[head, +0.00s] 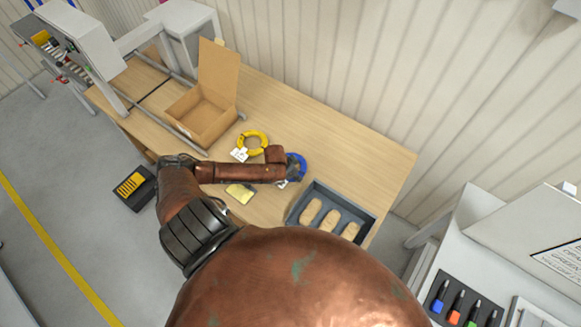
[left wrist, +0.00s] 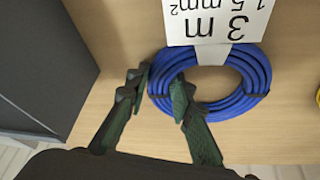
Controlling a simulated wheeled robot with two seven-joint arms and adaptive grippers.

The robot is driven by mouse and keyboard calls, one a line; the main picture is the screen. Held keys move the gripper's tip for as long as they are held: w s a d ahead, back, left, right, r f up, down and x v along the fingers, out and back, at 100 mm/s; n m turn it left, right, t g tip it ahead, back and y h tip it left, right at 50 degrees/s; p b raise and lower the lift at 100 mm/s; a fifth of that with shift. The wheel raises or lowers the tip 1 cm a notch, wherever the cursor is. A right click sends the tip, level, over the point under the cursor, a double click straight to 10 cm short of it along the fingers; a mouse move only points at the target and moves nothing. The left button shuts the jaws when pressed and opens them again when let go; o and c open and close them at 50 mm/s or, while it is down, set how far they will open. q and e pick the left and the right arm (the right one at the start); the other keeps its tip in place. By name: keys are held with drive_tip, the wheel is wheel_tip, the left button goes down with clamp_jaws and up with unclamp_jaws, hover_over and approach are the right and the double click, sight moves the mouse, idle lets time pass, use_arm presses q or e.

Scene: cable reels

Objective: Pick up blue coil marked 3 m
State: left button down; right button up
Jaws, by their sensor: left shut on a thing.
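The blue coil (head: 300,164) lies on the wooden table, partly covered by my left arm in the head view. The left wrist view shows the blue coil (left wrist: 259,85) with a white tag (left wrist: 222,22) reading 3 m and 1.5 mm², upside down. My left gripper (left wrist: 157,88) is shut on one side of the coil's ring, with a finger on the outside and a finger in the hole. The coil appears to rest flat on the table. My right gripper is not in view.
A yellow coil (head: 253,137) with a white tag lies left of the blue coil. A grey tray (head: 294,210) with tan oblong items stands close on its right. An open cardboard box (head: 190,119) is at the back left. A yellow packet (head: 240,192) lies near the front edge.

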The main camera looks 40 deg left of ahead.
use_arm(q)
drive_tip(key=shift+w, duration=0.1)
idle(0.4)
drive_tip(key=shift+r, duration=0.15)
drive_tip(key=shift+a+r, duration=0.1)
drive_tip(key=shift+r, duration=0.4)
drive_tip(key=s+a+r+b, duration=0.2)
drive_tip(key=s+r, duration=0.9)
drive_tip(key=s, duration=0.2)
drive_tip(key=shift+s+a+r+b, duration=0.15)
drive_tip(key=shift+s+r+b, duration=0.2)
drive_tip(key=shift+s+r, duration=0.05)
drive_tip(key=shift+w, duration=0.1)
